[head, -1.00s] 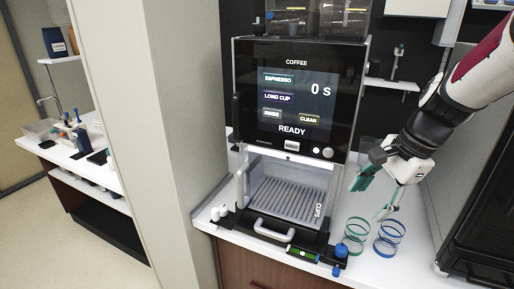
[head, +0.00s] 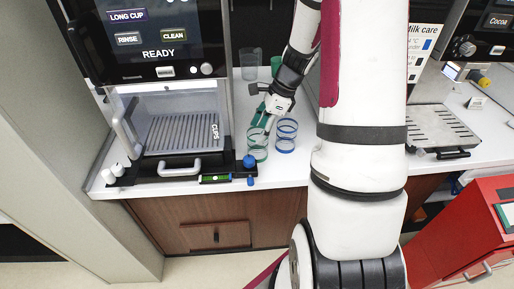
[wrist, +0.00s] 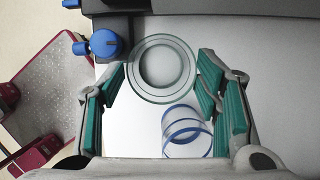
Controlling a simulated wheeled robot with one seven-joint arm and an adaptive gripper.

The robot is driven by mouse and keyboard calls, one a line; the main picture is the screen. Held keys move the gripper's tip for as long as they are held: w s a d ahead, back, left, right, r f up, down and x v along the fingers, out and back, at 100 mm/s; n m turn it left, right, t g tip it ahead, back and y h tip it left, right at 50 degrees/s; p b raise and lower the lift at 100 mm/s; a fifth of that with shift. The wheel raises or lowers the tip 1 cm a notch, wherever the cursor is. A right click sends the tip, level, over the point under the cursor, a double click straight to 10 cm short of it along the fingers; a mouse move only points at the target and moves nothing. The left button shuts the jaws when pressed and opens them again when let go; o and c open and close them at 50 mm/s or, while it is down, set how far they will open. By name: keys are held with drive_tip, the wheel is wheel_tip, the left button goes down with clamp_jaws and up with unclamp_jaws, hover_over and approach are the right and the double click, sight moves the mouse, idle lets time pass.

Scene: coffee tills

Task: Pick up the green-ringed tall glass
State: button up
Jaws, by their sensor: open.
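The green-ringed tall glass (head: 257,146) stands upright on the white counter, right of the coffee machine's drip area. In the wrist view this glass (wrist: 163,89) is seen from above as pale green circles, centred between the finger pads near their tips. My gripper (head: 263,117) is open, with green finger pads, directly above and close to the glass's rim. In the wrist view the gripper (wrist: 161,88) has one pad on either side of the glass, apart from it. How far down the fingers reach beside the glass I cannot tell.
A blue-ringed glass (head: 286,136) stands close to the right of the green one. Grey and green cups (head: 250,64) stand behind. The coffee machine (head: 160,50) is at left, with a blue knob (head: 249,161) at its front corner. A metal drip tray (head: 440,127) lies at right.

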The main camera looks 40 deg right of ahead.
sight(253, 142)
drive_tip(key=shift+x, duration=2.95)
drive_tip(key=shift+w, duration=0.1)
drive_tip(key=shift+c, duration=0.6)
drive_tip(key=shift+r, duration=0.1)
drive_tip(key=c, duration=0.9)
